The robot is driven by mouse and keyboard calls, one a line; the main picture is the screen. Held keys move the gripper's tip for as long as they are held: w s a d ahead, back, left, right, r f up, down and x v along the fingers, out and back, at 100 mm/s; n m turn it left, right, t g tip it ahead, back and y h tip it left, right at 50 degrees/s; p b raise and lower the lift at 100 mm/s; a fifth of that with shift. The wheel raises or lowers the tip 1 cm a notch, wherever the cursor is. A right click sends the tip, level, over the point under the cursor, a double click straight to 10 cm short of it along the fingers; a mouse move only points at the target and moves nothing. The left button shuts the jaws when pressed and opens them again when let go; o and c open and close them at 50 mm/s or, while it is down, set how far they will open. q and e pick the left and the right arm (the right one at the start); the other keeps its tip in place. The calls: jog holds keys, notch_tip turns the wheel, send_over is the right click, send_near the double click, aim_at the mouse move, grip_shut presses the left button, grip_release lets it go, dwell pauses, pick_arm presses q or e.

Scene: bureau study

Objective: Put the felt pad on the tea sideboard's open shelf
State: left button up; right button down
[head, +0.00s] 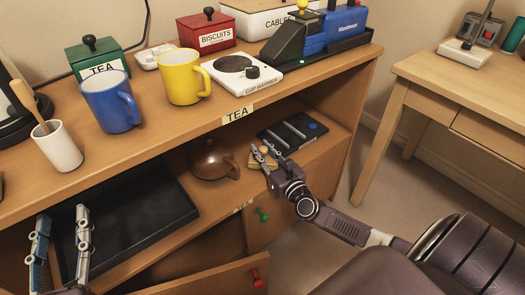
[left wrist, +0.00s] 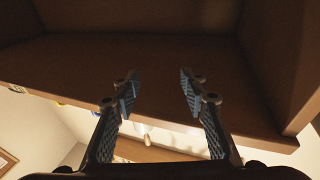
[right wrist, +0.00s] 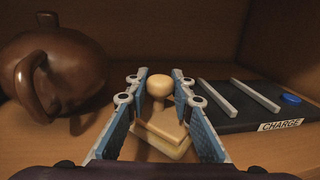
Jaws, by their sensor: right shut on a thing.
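The felt pad (right wrist: 162,138) is a pale tan block with a round wooden knob on top. My right gripper (right wrist: 157,92) is shut on it, with a finger on each side of the knob. In the head view the pad (head: 257,162) is inside the open shelf (head: 222,198) of the tea sideboard, right of the brown teapot. It is at or just above the shelf surface; I cannot tell if it touches. My left gripper (head: 62,240) is open and empty, in front of the shelf's left part; the left wrist view shows its fingers apart (left wrist: 158,95).
The brown teapot (head: 212,160) stands close left of the pad, and a black charge tray (head: 293,132) lies close right. A large black tray (head: 130,225) fills the left of the shelf. Below, a drawer with a red knob (head: 258,278) stands out.

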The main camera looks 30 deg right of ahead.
pick_arm(q)
jog(key=shift+r, duration=0.2)
jog(key=shift+s+r, duration=0.1)
jog(key=shift+r, duration=0.2)
pick_arm(e)
jog(key=shift+f, duration=0.1)
jog(key=c, duration=1.7)
grip_release()
pick_arm(q)
jog(key=shift+r+t, duration=0.2)
jog(key=shift+t, duration=0.1)
jog(key=shift+d, duration=0.1)
